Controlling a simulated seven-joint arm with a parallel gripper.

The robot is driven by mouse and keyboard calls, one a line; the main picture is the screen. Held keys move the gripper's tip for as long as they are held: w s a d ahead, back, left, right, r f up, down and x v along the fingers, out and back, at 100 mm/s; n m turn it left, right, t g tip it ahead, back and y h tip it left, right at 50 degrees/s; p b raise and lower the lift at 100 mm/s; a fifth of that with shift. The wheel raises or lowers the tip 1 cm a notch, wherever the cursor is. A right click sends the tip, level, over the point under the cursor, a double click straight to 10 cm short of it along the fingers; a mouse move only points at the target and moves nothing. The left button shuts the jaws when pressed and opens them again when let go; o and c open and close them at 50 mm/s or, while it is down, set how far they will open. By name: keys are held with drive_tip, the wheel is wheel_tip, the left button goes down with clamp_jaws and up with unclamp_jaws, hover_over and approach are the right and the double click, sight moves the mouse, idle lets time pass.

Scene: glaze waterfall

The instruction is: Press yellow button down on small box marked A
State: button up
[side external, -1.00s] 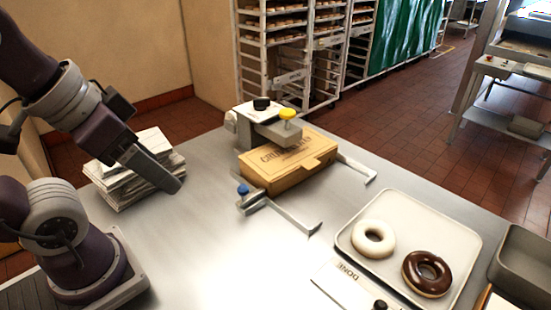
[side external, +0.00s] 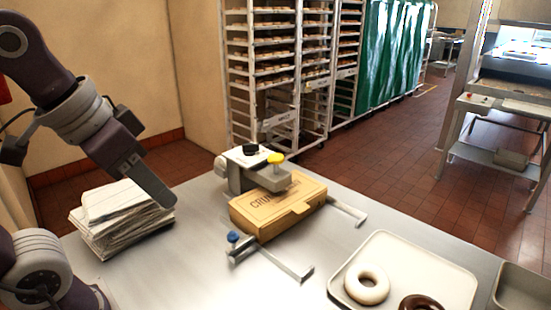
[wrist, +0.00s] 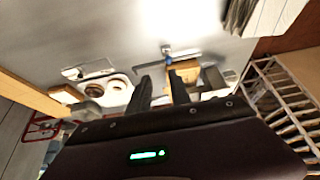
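A round yellow button (side external: 276,158) stands raised on a grey metal device (side external: 272,180), which reaches over a brown cardboard box (side external: 262,215) on the metal table. I cannot read a letter A on anything. My gripper (side external: 165,200) is in the air, left of the device and apart from it, in front of the paper stack in the side view. In the wrist view my gripper (wrist: 159,76) has two dark fingers with a gap between them, holding nothing. The cardboard box (wrist: 183,76) shows beyond the fingers there, partly hidden; I cannot make out the yellow button.
A black knob (side external: 251,149) is beside the button. A blue knob (side external: 233,237) sits on a low bracket (side external: 275,262) in front of the box. A stack of papers (side external: 118,225) lies at left. A tray (side external: 447,277) with donuts is at right. Table between stack and box is clear.

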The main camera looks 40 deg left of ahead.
drive_tip(key=shift+g, duration=0.6)
drive_tip(key=w+a+r, duration=0.1)
drive_tip(key=w+r, duration=0.1)
drive_tip(key=w, duration=0.3)
drive_tip(key=w+a+r, duration=0.1)
drive_tip(key=w+r, duration=0.2)
drive_tip(key=w, duration=0.2)
drive_tip(key=w+r, duration=0.3)
drive_tip(key=w, duration=0.2)
drive_tip(key=shift+w+a, duration=0.1)
drive_tip(key=shift+a, duration=0.3)
clamp_jaws()
drive_tip(key=w+a, duration=0.2)
drive_tip(key=w, duration=0.5)
drive_tip(key=w+a+f+g, duration=0.1)
drive_tip(key=w+a, duration=0.1)
drive_tip(key=w, duration=0.4)
drive_tip(key=shift+w+a, duration=0.25)
drive_tip(key=shift+w, duration=0.15)
